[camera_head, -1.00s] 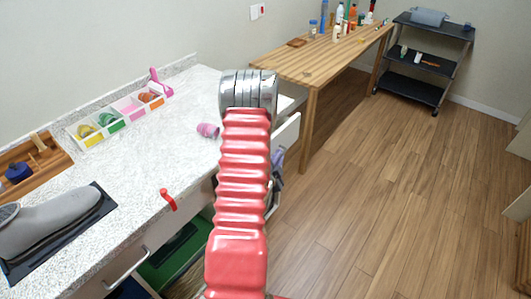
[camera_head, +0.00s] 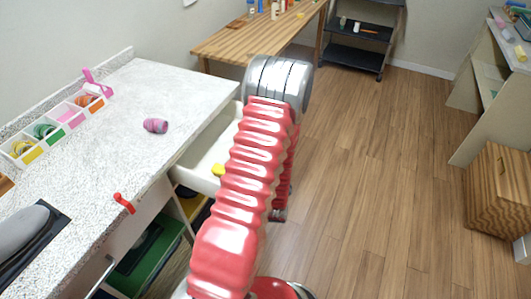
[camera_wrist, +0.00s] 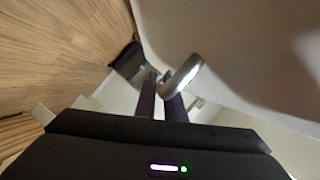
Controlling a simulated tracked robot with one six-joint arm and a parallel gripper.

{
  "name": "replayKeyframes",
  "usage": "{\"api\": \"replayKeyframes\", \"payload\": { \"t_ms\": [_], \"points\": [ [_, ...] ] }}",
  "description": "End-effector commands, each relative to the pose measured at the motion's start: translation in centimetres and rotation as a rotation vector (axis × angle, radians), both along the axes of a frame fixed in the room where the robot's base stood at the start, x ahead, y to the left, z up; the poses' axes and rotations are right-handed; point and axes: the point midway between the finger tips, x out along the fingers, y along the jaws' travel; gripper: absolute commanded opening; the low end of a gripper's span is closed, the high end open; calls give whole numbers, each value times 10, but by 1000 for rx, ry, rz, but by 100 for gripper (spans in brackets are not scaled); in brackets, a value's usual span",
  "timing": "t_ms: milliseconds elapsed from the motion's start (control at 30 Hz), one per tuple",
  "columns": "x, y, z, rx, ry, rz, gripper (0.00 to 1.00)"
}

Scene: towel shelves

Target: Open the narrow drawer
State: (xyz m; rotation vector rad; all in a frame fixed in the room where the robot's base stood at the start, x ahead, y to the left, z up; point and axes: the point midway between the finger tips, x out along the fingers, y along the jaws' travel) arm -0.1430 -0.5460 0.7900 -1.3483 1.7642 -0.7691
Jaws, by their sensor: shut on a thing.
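The narrow white drawer (camera_head: 205,158) stands pulled out from under the right end of the speckled counter. Its open inside shows left of my arm, with a small yellow thing (camera_head: 218,170) in it. My arm hides its right part in the head view. In the wrist view, my gripper (camera_wrist: 161,82) is shut on a curved metal handle (camera_wrist: 190,72), in front of a pale panel (camera_wrist: 235,45) that looks like the drawer front. My arm largely hides the gripper and the handle in the head view.
A pink cup-like thing (camera_head: 155,125) lies on the counter (camera_head: 140,90). A wooden table (camera_head: 250,38) and a black cart (camera_head: 352,60) stand behind. A wooden cabinet (camera_head: 490,195) stands at the right. The wooden floor (camera_head: 385,150) between is clear.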

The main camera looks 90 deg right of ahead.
Motion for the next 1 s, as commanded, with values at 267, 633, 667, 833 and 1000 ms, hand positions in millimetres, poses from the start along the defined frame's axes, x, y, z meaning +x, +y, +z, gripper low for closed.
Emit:
{"api": "replayKeyframes", "payload": {
  "t_ms": [267, 633, 667, 833, 1000],
  "points": [
    [-38, 20, -2, 6, -1, -6, 0],
    [-52, 27, -2, 6, 0, -4, 0],
    [-52, 27, -2, 6, 0, -4, 0],
    [-52, 26, -2, 6, 0, -4, 0],
    [-52, 26, -2, 5, 0, -4, 16]
  ]
}}
